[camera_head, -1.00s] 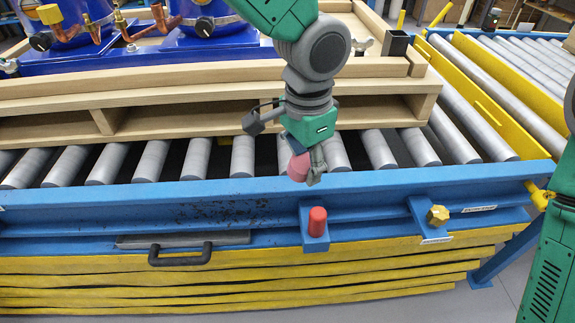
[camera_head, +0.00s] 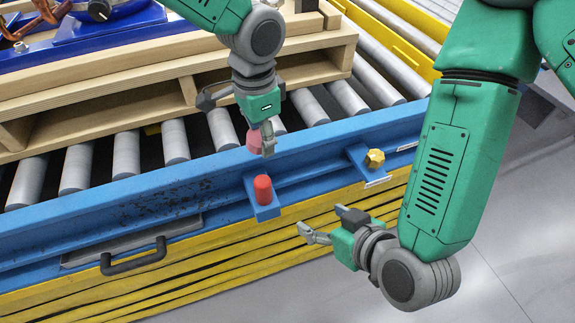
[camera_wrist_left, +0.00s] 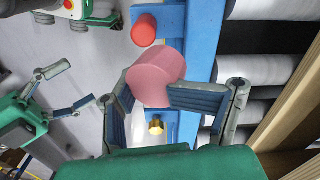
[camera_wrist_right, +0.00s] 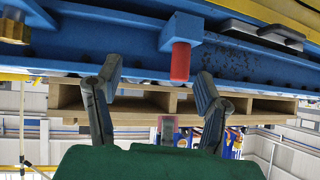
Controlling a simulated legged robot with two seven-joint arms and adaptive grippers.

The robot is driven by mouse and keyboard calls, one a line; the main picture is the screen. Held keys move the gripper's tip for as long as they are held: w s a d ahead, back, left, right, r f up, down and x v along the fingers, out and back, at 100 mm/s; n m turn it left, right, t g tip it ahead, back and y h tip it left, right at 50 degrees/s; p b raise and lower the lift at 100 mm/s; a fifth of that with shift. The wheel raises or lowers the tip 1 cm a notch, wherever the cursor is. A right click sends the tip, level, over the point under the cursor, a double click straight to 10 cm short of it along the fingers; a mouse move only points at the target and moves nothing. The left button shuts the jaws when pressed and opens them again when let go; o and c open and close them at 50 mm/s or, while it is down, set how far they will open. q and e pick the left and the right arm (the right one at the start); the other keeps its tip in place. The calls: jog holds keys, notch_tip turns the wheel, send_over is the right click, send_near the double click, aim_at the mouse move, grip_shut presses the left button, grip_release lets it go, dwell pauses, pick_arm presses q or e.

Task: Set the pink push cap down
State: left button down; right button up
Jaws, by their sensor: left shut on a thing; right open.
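The pink push cap (camera_head: 256,138) is held in my left gripper (camera_head: 262,140), above the blue conveyor rail. In the left wrist view the pink cap (camera_wrist_left: 156,77) sits between the two fingers, which are shut on it. A red cylinder (camera_head: 263,188) stands on a small blue bracket on the rail's front, just below the left gripper; it also shows in the left wrist view (camera_wrist_left: 144,30) and the right wrist view (camera_wrist_right: 180,62). My right gripper (camera_head: 312,233) is open and empty, in front of the rail and to the right of the red cylinder.
A yellow knob (camera_head: 375,158) sits on another bracket to the right. A black handle (camera_head: 133,257) is at the lower left. The wooden pallet (camera_head: 110,97) rests on the grey rollers behind the rail. Grey floor (camera_head: 500,240) lies open at the right.

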aim_at(252, 136)
pick_arm(q)
jog(key=shift+d, duration=0.1)
pick_arm(e)
jog(key=w+a+r+n+t+y, duration=0.1)
jog(key=a+r+t, duration=0.15)
jog(key=r, duration=0.35)
jog(key=w+a+r+t+y, duration=0.1)
jog(key=w+a+r+t, duration=0.1)
jog(key=a+r, duration=0.35)
jog(key=x, duration=0.6)
jog(key=r+x, duration=0.1)
jog(key=x, duration=0.3)
jog(key=shift+w+d, duration=0.25)
jog(key=shift+w, duration=0.15)
jog(key=c, duration=1.3)
pick_arm(q)
jog(key=c, duration=1.3)
grip_release()
jog(key=shift+d, duration=0.1)
pick_arm(e)
jog(key=shift+s+a, duration=0.1)
pick_arm(q)
jog(key=o, duration=0.9)
jog(key=shift+r, duration=0.1)
pick_arm(e)
jog(key=shift+s+a+y, duration=0.1)
jog(key=shift+y, duration=0.2)
grip_shut()
